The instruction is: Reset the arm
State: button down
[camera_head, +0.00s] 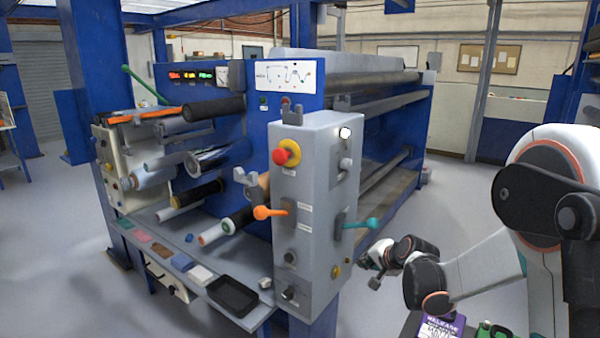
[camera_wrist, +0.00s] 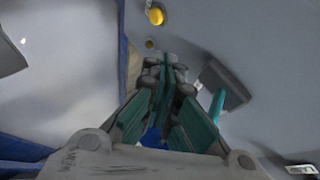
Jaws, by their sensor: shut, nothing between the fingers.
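My gripper (camera_head: 374,271) is at the end of my arm, to the right of the grey control box (camera_head: 318,150) in the head view. In the wrist view my gripper (camera_wrist: 163,75) has its fingers together with nothing between them. The box carries a red and yellow stop button (camera_head: 286,153), an orange-knobbed lever (camera_head: 263,212) and a teal-knobbed lever (camera_head: 372,223). The teal lever (camera_wrist: 218,104) shows close to the right of my fingers in the wrist view, and a yellow button (camera_wrist: 156,16) lies beyond them. I cannot tell whether the fingers touch the lever.
The blue roller machine (camera_head: 400,140) fills the middle. A front shelf (camera_head: 150,232) holds coloured pads and a black tray (camera_head: 233,296). A purple labelled item (camera_head: 440,328) sits low at the right. The floor (camera_head: 460,200) right of the machine is clear.

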jog(key=s+a+r+n+g+h, duration=0.1)
jog(key=s+r+n, duration=0.2)
jog(key=s+r, duration=0.75)
jog(key=s+r+n+g+h, duration=0.1)
jog(key=s+r+n, duration=0.25)
jog(key=s, duration=1.35)
jog(key=s+f+n+h, duration=0.1)
jog(key=s+f+n, duration=0.1)
jog(key=s, duration=0.9)
jog(key=shift+s+d+f+n+g, duration=0.35)
jog(key=shift+s+d+f+g, duration=0.1)
jog(key=shift+f, duration=0.15)
